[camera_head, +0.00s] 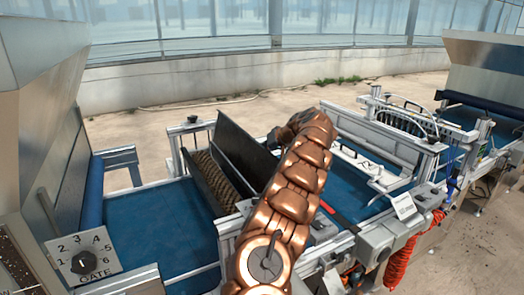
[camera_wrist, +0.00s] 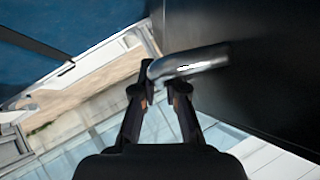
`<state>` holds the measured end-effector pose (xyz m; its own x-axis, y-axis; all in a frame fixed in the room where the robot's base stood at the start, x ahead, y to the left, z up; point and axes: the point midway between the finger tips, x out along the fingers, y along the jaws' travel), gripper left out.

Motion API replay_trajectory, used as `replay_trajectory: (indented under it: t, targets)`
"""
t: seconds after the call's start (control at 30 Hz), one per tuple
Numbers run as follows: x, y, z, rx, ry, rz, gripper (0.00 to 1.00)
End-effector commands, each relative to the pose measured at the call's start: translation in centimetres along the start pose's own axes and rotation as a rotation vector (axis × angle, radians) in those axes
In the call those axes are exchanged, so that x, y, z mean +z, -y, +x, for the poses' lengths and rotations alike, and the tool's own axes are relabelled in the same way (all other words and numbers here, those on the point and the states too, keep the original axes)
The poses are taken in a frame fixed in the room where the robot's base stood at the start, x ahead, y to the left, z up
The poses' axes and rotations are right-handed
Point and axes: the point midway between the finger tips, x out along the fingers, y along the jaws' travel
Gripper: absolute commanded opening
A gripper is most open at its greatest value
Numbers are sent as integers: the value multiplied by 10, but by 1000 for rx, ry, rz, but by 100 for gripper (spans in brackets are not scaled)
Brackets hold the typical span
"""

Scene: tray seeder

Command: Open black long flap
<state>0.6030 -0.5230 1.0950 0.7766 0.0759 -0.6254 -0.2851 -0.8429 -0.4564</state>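The black long flap (camera_head: 247,152) is a long dark panel standing tilted over a brown brush roller in the head view. In the wrist view the flap (camera_wrist: 265,70) fills the right side as a flat dark surface. A shiny metal handle (camera_wrist: 195,63) sticks out from it to the left. My gripper (camera_wrist: 162,85) has its two black fingertips at the free end of the handle, with a gap between the fingers. Whether they press on the handle cannot be told. In the head view my copper-coloured arm hides the flap's right end and most of the gripper.
The brush roller (camera_head: 214,182) lies left of the flap, above a blue belt (camera_head: 160,228). A gate dial panel (camera_head: 83,258) and a metal hopper (camera_head: 35,110) stand at the left. More seeder frame and a white label (camera_head: 403,206) are at the right. Open floor lies behind.

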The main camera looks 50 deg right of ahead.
Motion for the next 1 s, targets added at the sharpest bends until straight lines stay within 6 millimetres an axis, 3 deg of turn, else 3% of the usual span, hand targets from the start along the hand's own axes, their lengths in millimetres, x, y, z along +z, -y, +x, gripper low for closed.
replay_trajectory:
  t: [0.1,0.57,1.0]
  targets:
    - [2,0,1,0,4,0,23]
    - [-1,0,-10,1,-2,0,23]
    - [0,-1,-86,1,-1,1,23]
